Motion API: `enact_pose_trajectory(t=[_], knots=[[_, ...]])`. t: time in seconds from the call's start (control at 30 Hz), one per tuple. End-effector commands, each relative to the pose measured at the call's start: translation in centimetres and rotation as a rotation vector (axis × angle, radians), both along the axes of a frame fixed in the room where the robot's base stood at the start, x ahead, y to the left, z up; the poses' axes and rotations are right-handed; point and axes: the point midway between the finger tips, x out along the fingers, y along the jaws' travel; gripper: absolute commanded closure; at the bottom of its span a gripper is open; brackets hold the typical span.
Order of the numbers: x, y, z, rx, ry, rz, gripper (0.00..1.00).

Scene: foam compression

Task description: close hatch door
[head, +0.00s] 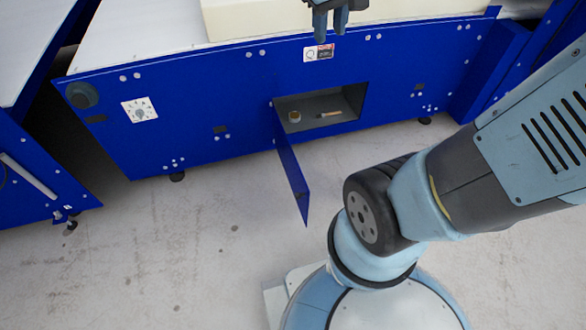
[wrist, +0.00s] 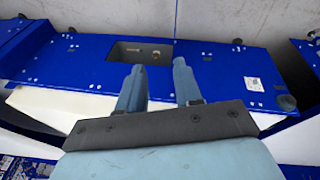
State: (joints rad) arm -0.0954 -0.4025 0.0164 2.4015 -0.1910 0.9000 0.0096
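The blue hatch door (head: 291,172) stands swung open, sticking out from the front of the blue machine (head: 200,130). It is attached at the left edge of the hatch opening (head: 345,97). In the wrist view the opening (wrist: 125,52) shows upside down, and the door (wrist: 177,18) appears as a thin blue line beside it. My gripper (head: 330,22) is at the top of the head view, above the machine's upper front edge and apart from the door. In the wrist view its two fingers (wrist: 158,85) are spread with nothing between them.
A small round item (head: 295,117) and a small stick-like item (head: 330,114) lie inside the hatch. A cream foam block (head: 260,18) lies on the machine top near my gripper. The grey floor (head: 200,240) in front is clear. Other blue units stand at both sides.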

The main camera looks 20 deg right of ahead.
Motion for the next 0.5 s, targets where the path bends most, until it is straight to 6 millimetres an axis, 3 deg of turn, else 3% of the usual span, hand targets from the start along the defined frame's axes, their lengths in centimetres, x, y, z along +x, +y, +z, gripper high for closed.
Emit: enact_pose_trajectory(t=[0.33,0.5], knots=[[5.9,1.6,-5.1,-0.139,0.159,0.141,1.00],[8.4,2.6,-8.0,-0.205,0.231,0.214,1.00]])
